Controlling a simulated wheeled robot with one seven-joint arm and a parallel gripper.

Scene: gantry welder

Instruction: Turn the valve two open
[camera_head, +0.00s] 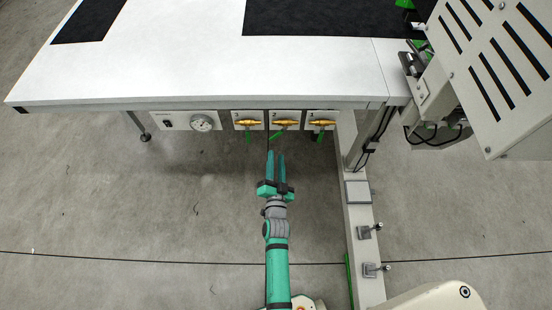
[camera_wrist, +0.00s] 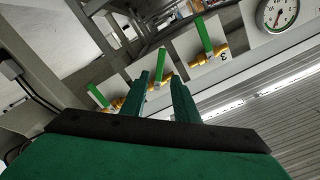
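Valve two (camera_head: 285,122) is the middle one of three brass valves on white plates under the front edge of the table. Its green handle (camera_head: 279,135) points down and slants to the left in the head view. In the wrist view, the brass body of valve two (camera_wrist: 154,84) and its green handle (camera_wrist: 163,57) show between and beyond my fingertips. My gripper (camera_head: 276,153) is below and in front of valve two, fingers pointing at the panel. The fingers are apart with nothing between them, and they also show in the wrist view (camera_wrist: 160,80). I cannot tell whether a finger touches the handle.
Valve three (camera_head: 247,122) is left of valve two and valve one (camera_head: 322,122) right of it, both close by. A round gauge (camera_head: 202,123) is farther left. The table (camera_head: 190,70) overhangs the panel. A light beam (camera_head: 357,215) with small clamps stands right of my arm.

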